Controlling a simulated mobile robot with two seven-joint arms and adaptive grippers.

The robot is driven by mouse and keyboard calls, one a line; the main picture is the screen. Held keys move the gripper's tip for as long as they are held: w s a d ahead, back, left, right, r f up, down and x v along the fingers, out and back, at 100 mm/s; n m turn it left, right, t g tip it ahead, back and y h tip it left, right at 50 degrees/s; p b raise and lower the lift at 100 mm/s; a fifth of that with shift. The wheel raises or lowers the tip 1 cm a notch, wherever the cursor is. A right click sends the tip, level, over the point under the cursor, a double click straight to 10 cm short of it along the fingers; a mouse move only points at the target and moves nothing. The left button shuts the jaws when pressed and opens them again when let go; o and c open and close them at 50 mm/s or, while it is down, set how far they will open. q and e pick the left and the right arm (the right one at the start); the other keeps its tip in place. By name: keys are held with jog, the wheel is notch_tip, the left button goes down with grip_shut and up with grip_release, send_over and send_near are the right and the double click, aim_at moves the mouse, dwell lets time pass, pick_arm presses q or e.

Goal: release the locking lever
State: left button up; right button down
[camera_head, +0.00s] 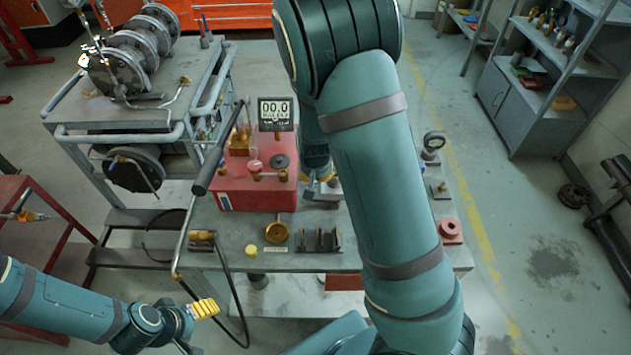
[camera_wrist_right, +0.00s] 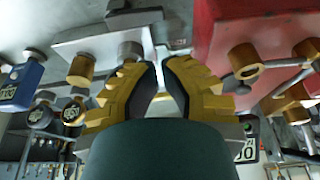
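My right gripper (camera_head: 325,180) reaches down to the bench beside the red box, partly hidden by my own arm. In the right wrist view its yellow fingers with dark pads (camera_wrist_right: 160,76) stand a little apart. I see nothing clearly gripped. A grey metal fixture (camera_wrist_right: 105,38) with a short round post lies just beyond the fingertips; its light grey part also shows beside the gripper in the head view (camera_head: 322,191). I cannot tell which part is the locking lever. My left gripper (camera_head: 206,308), with yellow ribbed fingers, is in front of the bench, apart from everything; its opening is unclear.
The red box (camera_head: 258,194) carries a display (camera_head: 275,113) and brass fittings. A long dark-handled bar (camera_head: 209,168) slants up at the bench's left. A brass round part (camera_head: 277,232) and a black rack (camera_head: 320,241) stand at the front. A trolley (camera_head: 125,115) is left.

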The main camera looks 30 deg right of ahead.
aim_at(326, 199)
jog(key=b+x, duration=0.2)
jog(key=x, duration=0.7)
jog(key=shift+w+d+f+b, duration=0.1)
jog(key=shift+f+b, duration=0.15)
jog(key=shift+b, duration=0.1)
pick_arm(q)
jog(key=f, duration=0.1)
jog(key=s+f, duration=0.1)
jog(key=f, duration=0.1)
jog(key=shift+d, duration=0.1)
